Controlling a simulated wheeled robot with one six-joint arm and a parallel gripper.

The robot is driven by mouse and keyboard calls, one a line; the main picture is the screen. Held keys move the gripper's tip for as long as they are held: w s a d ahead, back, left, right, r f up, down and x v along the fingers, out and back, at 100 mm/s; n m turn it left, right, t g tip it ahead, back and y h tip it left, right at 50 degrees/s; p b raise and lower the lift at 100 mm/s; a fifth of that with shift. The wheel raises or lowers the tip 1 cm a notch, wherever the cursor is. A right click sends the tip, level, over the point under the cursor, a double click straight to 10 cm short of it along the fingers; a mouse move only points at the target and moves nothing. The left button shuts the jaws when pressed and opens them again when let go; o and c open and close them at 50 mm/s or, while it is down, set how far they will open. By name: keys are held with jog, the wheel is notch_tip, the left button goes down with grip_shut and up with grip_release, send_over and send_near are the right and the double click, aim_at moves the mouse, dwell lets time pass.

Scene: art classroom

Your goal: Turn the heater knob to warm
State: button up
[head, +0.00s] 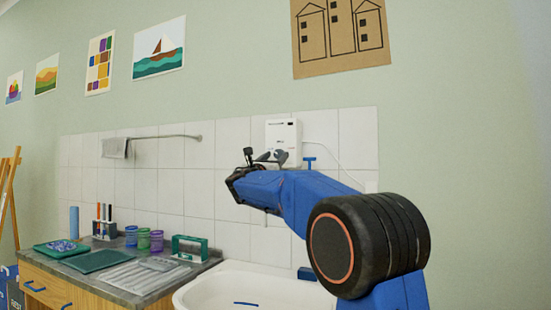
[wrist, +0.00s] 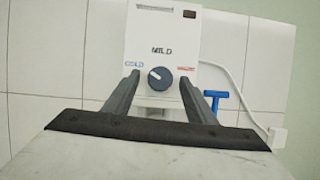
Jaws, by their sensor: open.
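The white heater (head: 284,130) is on the tiled wall above the sink, and its front shows in the wrist view (wrist: 162,45). Its round dark knob (wrist: 160,79) has a white mark pointing to the upper left. A blue COLD label is to the knob's left, a dark label that seems to read MILD is above, and a small red label is to the right. My gripper (wrist: 159,82) is open, with one finger on each side of the knob and gaps visible between. In the head view my gripper (head: 264,156) partly covers the heater's lower front.
A blue T-shaped handle (wrist: 216,100) is right of the right finger. A white cable (wrist: 236,88) runs down to a wall socket (wrist: 277,137). Below are a white sink (head: 215,292) and a counter (head: 150,293) with jars, brushes and trays. A towel rail (head: 165,137) is left.

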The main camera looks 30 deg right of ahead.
jog(key=shift+d, duration=0.1)
jog(key=c, duration=1)
jog(key=shift+c, duration=0.2)
